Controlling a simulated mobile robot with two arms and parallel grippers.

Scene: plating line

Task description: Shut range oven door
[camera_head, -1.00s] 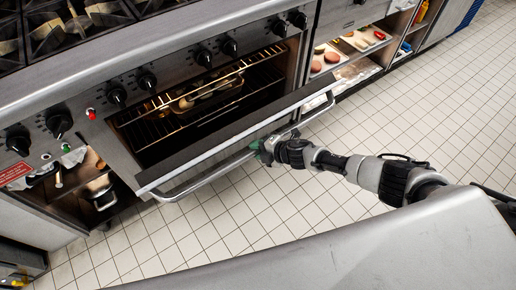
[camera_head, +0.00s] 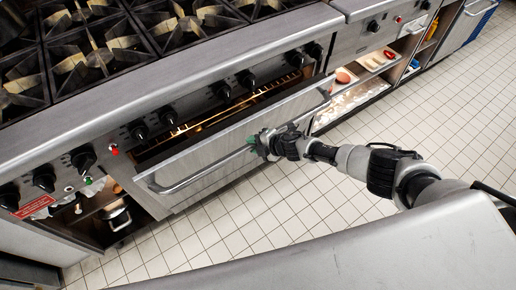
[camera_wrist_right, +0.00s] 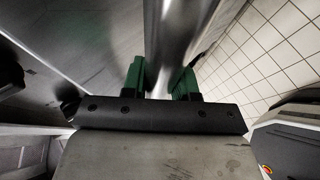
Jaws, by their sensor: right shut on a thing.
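The range oven door (camera_head: 240,128) is steel and tilted partly open, with a narrow gap at its top through which the lit oven cavity and racks (camera_head: 215,117) show. A long bar handle (camera_head: 205,172) runs along its outer face. My right gripper (camera_head: 256,143), with green fingers, is at the handle right of its middle. In the right wrist view the handle bar (camera_wrist_right: 168,50) runs between the two green fingers (camera_wrist_right: 160,82), which are shut on it. My left gripper is not in view.
The range top (camera_head: 130,45) has several burners, and black knobs line its front. Open shelves with food (camera_head: 350,85) stand to the right. A steel counter edge (camera_head: 330,250) fills the lower front. The tiled floor (camera_head: 250,215) between is clear.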

